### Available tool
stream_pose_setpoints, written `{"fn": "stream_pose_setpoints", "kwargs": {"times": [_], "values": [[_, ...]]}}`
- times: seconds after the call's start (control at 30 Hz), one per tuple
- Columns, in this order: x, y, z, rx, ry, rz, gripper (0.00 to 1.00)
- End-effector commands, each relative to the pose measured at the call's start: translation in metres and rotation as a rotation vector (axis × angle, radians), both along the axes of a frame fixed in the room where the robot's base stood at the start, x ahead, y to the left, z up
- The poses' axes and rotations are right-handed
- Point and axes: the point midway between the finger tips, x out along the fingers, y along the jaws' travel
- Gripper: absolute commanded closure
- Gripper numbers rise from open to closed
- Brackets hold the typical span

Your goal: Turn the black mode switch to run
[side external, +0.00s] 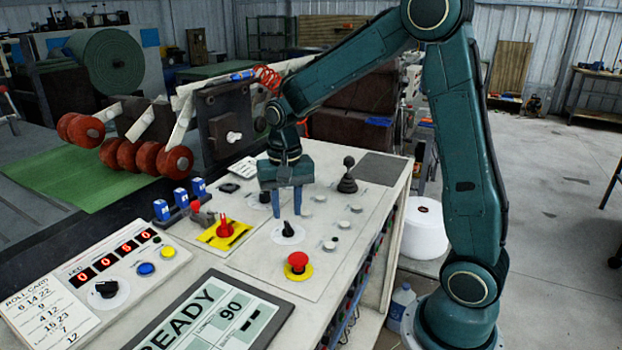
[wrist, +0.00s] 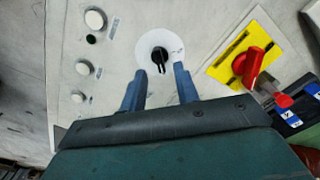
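The black mode switch (side external: 288,230) is a knob on a white round plate on the sloped console top. In the wrist view the switch (wrist: 159,56) shows just beyond my fingertips, roughly centred between them. A pale line on its handle points towards my gripper. The markings on the plate are too small to read. My gripper (side external: 286,211) is open and empty, pointing down behind the switch in the side view. In the wrist view my gripper (wrist: 160,72) has its two blue fingers apart. I cannot tell its exact height above the panel.
A red rotary handle on a yellow plate (side external: 209,239) stands left of the switch. A red mushroom button (side external: 298,261) is in front. Several white buttons (side external: 344,224) and a black joystick (side external: 347,177) stand to the right. Another black knob (side external: 106,289) is at the front left.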

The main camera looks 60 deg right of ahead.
Motion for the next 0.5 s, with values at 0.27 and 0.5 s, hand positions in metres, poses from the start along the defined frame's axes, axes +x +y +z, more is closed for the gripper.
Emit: {"fn": "stream_pose_setpoints", "kwargs": {"times": [0.27,0.5], "values": [[0.0,0.0,0.049,-0.001,-0.004,-0.001,0.69],[0.001,0.0,0.084,-0.001,-0.004,-0.001,0.69]]}}
